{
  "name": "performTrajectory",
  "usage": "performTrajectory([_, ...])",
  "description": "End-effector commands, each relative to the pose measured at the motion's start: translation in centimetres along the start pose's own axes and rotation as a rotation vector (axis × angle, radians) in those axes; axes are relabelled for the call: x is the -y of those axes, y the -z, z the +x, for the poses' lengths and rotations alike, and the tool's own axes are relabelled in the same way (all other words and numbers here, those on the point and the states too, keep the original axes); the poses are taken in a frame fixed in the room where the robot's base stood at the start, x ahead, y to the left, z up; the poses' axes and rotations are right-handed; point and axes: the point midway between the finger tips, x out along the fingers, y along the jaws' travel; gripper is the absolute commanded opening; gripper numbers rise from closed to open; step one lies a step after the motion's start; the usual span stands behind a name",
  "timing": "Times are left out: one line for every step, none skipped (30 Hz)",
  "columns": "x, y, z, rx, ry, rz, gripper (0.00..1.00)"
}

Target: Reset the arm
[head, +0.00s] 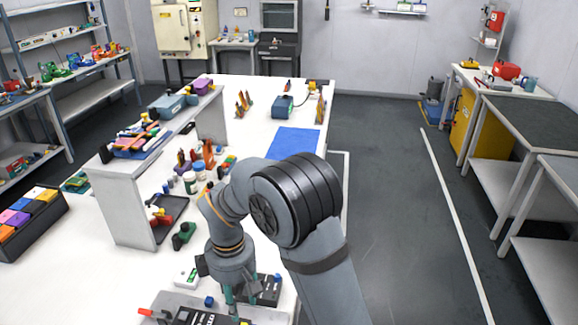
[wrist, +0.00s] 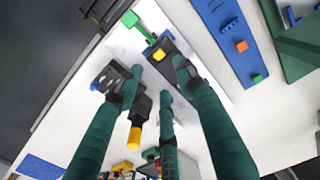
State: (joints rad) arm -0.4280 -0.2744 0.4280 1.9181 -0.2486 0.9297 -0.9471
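My gripper (head: 246,292) points down over the near part of the white table (head: 110,278) in the head view, above dark devices near the front edge. In the wrist view, the teal fingers of my gripper (wrist: 155,85) stand apart, with no object clearly held between them. A black tool with a yellow end (wrist: 135,135) shows between the fingers, seemingly below them. My grey arm hides part of the table's right side in the head view.
A raised white shelf (head: 130,170) with tools stands on the table to the left. A blue mat (head: 293,142) lies farther back. A black bin of coloured blocks (head: 30,218) is at far left. Open floor (head: 390,200) lies right of the table.

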Motion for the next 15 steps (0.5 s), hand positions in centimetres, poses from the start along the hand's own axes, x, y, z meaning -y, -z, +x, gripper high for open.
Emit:
performTrajectory([-0.1, 0.1, -1.2, -0.005, -0.004, 0.0, 0.38])
performTrajectory([-0.1, 0.1, -1.8, -0.005, -0.004, 0.001, 0.38])
performTrajectory([0.0, 0.0, -2.1, -0.002, -0.001, 0.0, 0.38])
performTrajectory([0.1, -0.1, -0.9, 0.006, 0.005, 0.0, 0.38])
performTrajectory([0.2, -0.2, -0.1, 0.008, 0.006, -0.001, 0.38])
performTrajectory([0.2, -0.2, 0.8, 0.008, 0.006, -0.001, 0.38])
performTrajectory([0.2, -0.2, 1.4, 0.007, 0.006, 0.0, 0.38])
performTrajectory([0.1, -0.2, 2.1, 0.006, 0.006, -0.001, 0.38])
performTrajectory([0.1, -0.1, 2.9, 0.006, 0.005, -0.001, 0.38])
performTrajectory([0.1, -0.2, 3.6, 0.006, 0.005, -0.001, 0.38])
performTrajectory([0.1, -0.1, 4.3, 0.006, 0.005, 0.0, 0.38])
performTrajectory([0.1, -0.2, 5.2, 0.006, 0.005, 0.0, 0.38])
performTrajectory([0.1, -0.1, 5.8, 0.005, 0.004, -0.001, 0.38])
performTrajectory([0.1, -0.1, 6.5, 0.006, 0.005, 0.0, 0.38])
performTrajectory([0.1, -0.2, 7.3, 0.006, 0.005, 0.001, 0.38])
